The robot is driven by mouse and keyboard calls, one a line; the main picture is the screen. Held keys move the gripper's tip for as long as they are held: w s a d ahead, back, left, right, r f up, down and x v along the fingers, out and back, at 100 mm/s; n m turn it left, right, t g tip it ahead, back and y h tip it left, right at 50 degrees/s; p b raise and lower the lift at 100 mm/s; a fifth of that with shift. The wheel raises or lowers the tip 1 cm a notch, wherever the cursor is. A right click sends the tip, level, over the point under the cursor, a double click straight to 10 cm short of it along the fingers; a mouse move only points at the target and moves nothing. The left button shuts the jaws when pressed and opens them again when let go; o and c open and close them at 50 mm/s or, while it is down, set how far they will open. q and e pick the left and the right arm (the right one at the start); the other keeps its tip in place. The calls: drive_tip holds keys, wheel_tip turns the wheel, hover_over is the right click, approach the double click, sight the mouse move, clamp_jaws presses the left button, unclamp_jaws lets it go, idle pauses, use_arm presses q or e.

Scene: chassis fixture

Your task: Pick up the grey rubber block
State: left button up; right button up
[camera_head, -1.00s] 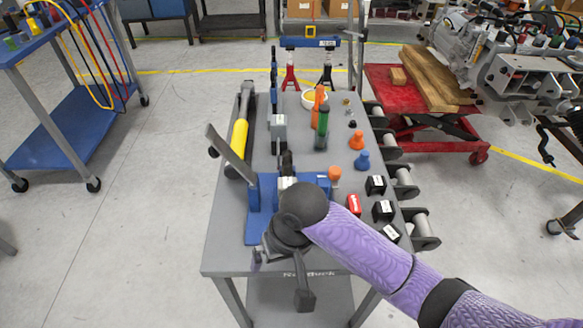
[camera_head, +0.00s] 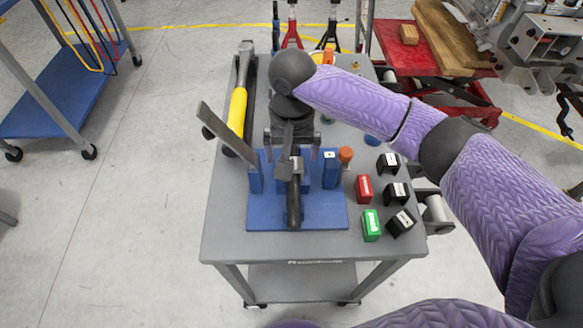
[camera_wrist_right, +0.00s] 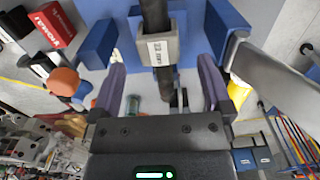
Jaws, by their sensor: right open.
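A small grey block (camera_head: 284,168) with a white label sits around a black bar (camera_head: 294,205) in the middle of a blue fixture (camera_head: 325,208). In the right wrist view the grey block (camera_wrist_right: 161,50) shows its labelled face between two blue posts (camera_wrist_right: 97,45). My right gripper (camera_head: 293,142) hangs just behind and above the block, pointing down. In the wrist view its open fingers (camera_wrist_right: 157,85) stand apart, left and right of the bar. No contact with the block shows. My left gripper is not in view.
A long grey metal lever (camera_head: 228,132) leans up left of the fixture. A yellow-handled tool (camera_head: 237,110) lies behind it. Red (camera_head: 364,188), green (camera_head: 371,225) and black labelled blocks stand to the right, near an orange knob (camera_head: 345,155). The front table edge is clear.

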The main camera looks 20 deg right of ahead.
wheel_tip(320, 180, down, 4)
drive_tip(key=shift+d+b, duration=0.1)
drive_tip(key=shift+b, duration=0.7)
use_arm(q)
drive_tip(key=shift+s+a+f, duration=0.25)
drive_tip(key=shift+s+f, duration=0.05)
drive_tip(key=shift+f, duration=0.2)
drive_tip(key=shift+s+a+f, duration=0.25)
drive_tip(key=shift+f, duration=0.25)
use_arm(e)
drive_tip(key=shift+r, duration=0.1)
drive_tip(key=shift+c, duration=0.5)
clamp_jaws()
